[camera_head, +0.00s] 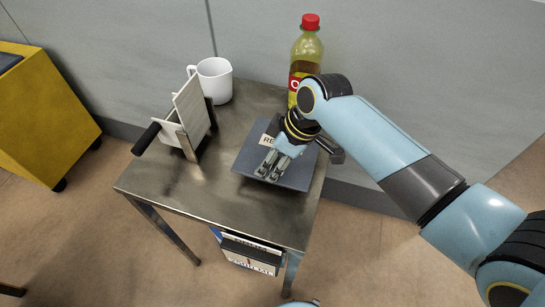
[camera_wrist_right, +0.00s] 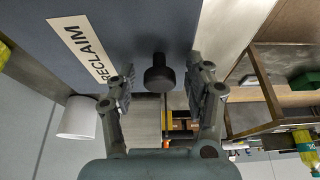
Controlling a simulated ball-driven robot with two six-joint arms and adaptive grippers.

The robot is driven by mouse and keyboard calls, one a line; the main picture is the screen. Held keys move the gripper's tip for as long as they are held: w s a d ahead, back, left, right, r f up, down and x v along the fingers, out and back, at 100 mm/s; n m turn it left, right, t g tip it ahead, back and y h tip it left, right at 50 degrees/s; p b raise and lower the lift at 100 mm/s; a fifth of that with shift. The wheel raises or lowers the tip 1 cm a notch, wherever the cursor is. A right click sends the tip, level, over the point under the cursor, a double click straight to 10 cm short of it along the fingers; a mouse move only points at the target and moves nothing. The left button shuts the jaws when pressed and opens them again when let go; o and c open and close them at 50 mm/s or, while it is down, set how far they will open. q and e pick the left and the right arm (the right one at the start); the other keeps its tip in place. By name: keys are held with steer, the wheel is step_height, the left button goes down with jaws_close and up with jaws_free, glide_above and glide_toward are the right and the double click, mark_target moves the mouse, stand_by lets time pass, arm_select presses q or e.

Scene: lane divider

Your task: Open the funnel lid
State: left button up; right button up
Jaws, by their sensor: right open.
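The funnel lid (camera_head: 294,176) is a dark blue-grey square panel on the right part of the metal table. It appears to lie flat. Its white label is partly covered in the head view and reads RECLAIM (camera_wrist_right: 84,47) in the right wrist view. A dark round knob (camera_wrist_right: 159,75) stands out from the panel (camera_wrist_right: 125,25). My right gripper (camera_head: 268,172) is over the lid, and in the right wrist view its open fingers (camera_wrist_right: 162,88) are on either side of the knob, with visible gaps. The knob is hidden in the head view. My left gripper is not in view.
A white-panelled device with a black handle (camera_head: 188,118) stands at the table's left, with a white mug (camera_head: 214,80) behind it. A red-capped bottle (camera_head: 306,50) stands at the back near my right arm. The table's front left (camera_head: 200,195) is clear.

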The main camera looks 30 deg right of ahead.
steer(key=shift+c, duration=0.4)
jaws_close()
steer(key=shift+w, duration=0.1)
